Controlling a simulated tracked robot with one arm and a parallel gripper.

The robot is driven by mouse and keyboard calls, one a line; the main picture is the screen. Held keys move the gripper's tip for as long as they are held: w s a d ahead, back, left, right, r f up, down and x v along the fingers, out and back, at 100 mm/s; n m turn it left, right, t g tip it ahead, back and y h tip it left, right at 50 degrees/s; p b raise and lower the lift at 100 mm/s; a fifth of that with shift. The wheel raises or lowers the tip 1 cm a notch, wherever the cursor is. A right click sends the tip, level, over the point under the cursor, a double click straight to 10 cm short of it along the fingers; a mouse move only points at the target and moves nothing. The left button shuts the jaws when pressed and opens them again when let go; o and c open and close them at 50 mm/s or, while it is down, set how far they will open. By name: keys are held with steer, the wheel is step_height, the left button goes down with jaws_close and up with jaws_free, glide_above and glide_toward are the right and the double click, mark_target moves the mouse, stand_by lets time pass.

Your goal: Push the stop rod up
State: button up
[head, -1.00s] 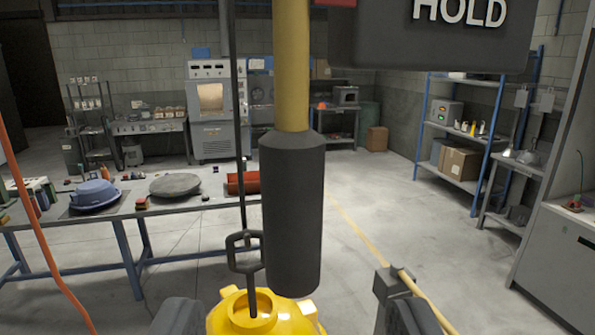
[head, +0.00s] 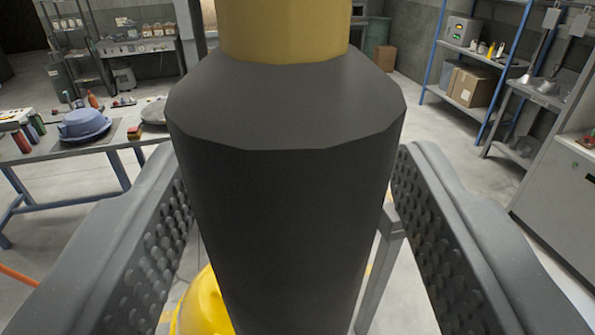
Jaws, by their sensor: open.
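The stop rod hangs upright in the middle of the head view, close to the camera. It has a yellow shaft (head: 285,28) at the top and a thick dark grey grip (head: 285,190) below. My gripper (head: 292,215) is open, with one textured finger on each side of the grip. A narrow gap shows at the right; at the left the finger and grip edges nearly meet in the picture, and I cannot tell if they touch. The lower end of the grip runs out of the picture.
A yellow rounded body (head: 205,305) shows low behind the grip. A grey post (head: 382,265) stands behind the right finger. A table (head: 60,148) with a blue item (head: 84,125) is at the left, and shelving (head: 470,55) is at the right. Open floor lies between.

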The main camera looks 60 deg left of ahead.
mark_target(302, 178)
jaws_close()
steer(key=shift+r+p, duration=0.65)
steer(key=shift+r, duration=1)
jaws_free()
steer(key=shift+f, duration=0.1)
steer(key=shift+d, duration=0.1)
steer(key=b+v, duration=0.3)
steer(key=v, duration=1)
steer(key=shift+s+d+b, duration=0.2)
steer(key=shift+d+b, duration=0.05)
steer(key=shift+b, duration=0.05)
